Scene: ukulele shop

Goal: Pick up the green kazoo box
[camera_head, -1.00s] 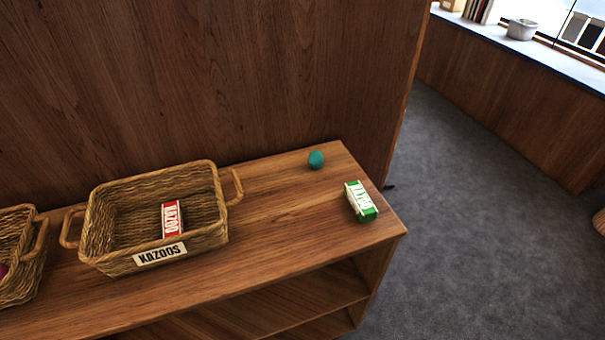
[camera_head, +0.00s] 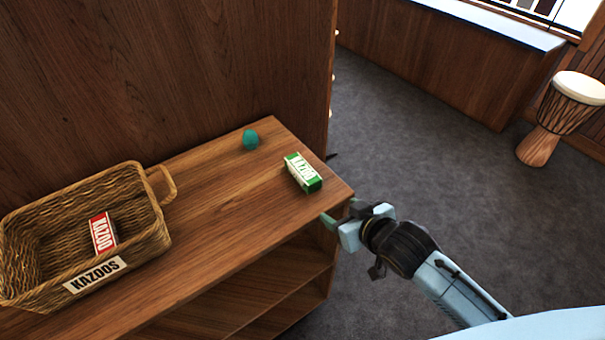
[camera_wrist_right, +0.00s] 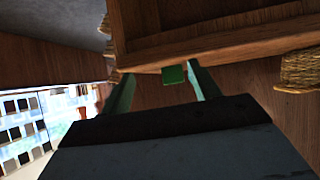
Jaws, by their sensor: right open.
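The green and white kazoo box (camera_head: 303,172) lies on the wooden shelf top near its right end in the head view. My right gripper (camera_head: 338,217) is open and empty, just off the shelf's right front corner, to the right of and nearer than the box. In the right wrist view, the two green fingers of my right gripper (camera_wrist_right: 160,88) are apart, and a small green end of the kazoo box (camera_wrist_right: 173,75) shows between them, beyond the shelf edge. My left gripper is not in view.
A wicker basket (camera_head: 150,247) labelled KAZOOS holds a red kazoo box (camera_head: 103,233) on the shelf top (camera_head: 215,215). A teal egg-shaped object (camera_head: 251,140) sits behind the green box. A drum (camera_head: 560,115) stands at the right. Grey floor between is clear.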

